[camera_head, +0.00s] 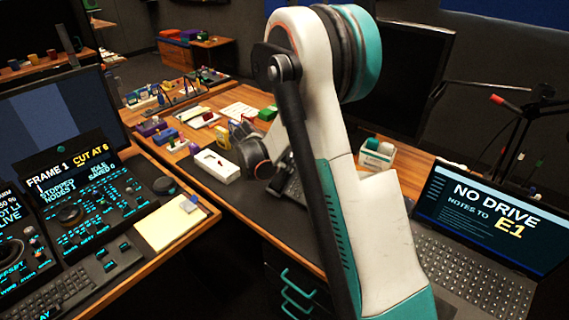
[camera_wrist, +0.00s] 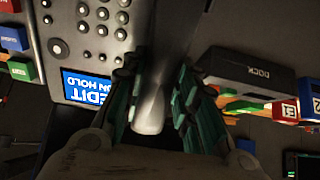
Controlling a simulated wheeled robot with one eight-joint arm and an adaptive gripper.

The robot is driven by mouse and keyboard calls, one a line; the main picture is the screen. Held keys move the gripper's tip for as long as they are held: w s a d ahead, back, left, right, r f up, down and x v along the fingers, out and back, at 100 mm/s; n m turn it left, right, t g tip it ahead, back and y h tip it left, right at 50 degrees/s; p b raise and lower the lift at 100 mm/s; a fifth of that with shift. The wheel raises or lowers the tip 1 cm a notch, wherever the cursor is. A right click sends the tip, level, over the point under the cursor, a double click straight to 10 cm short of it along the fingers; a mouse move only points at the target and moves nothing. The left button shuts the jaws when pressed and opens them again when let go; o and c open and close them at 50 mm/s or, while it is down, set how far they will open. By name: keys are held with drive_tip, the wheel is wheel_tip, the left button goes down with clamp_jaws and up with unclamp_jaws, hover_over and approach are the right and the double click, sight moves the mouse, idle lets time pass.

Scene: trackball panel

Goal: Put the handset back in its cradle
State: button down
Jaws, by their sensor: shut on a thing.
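In the wrist view my gripper (camera_wrist: 153,88) has its two teal ridged fingers closed on the sides of a grey handset (camera_wrist: 149,112). The handset runs lengthwise between the fingers, its pale rounded end toward the camera. The phone base (camera_wrist: 98,32) lies just left of it, with dark round keys and a blue screen (camera_wrist: 88,88) reading "EDIT ON HOLD" upside down. I cannot make out the cradle, or whether the handset touches the base. In the head view my arm hides the handset and fingers; part of a dark keyed device (camera_head: 292,187) shows beside the arm.
A dark box marked "DOCK" (camera_wrist: 246,73) stands close right of the gripper, with coloured blocks (camera_wrist: 285,108) beyond. Coloured blocks (camera_wrist: 20,68) also lie at the far left. In the head view a white box (camera_head: 216,166) and a laptop (camera_head: 480,245) flank the arm.

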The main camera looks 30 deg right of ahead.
idle(0.4)
drive_tip(key=c, duration=1.2)
unclamp_jaws()
drive_tip(key=v, duration=1.2)
drive_tip(key=s+a+r+n+t+y, duration=0.1)
drive_tip(key=s+a+r+n, duration=0.15)
drive_tip(key=s, duration=0.25)
drive_tip(key=s+a+r+n+y, duration=0.2)
drive_tip(key=s+r, duration=0.1)
drive_tip(key=s, duration=0.2)
drive_tip(key=s+a+r+n+t+y, duration=0.1)
drive_tip(key=s+a+r+n, duration=0.15)
drive_tip(key=s, duration=0.25)
drive_tip(key=s+a+n+y, duration=0.1)
drive_tip(key=s+a+n, duration=0.1)
drive_tip(key=s, duration=0.2)
drive_tip(key=s+a+n+t+y, duration=0.1)
drive_tip(key=s+a+n, duration=0.1)
drive_tip(key=s, duration=0.3)
drive_tip(key=s+a+n+t+y, duration=0.1)
drive_tip(key=s+a+n, duration=0.1)
drive_tip(key=s+n, duration=0.1)
drive_tip(key=shift+s+a+r+y, duration=0.1)
drive_tip(key=shift+s+r+y, duration=0.1)
drive_tip(key=shift+s, duration=0.25)
drive_tip(key=shift+s+r+y, duration=0.1)
drive_tip(key=shift+s+y, duration=0.1)
drive_tip(key=shift+s, duration=0.25)
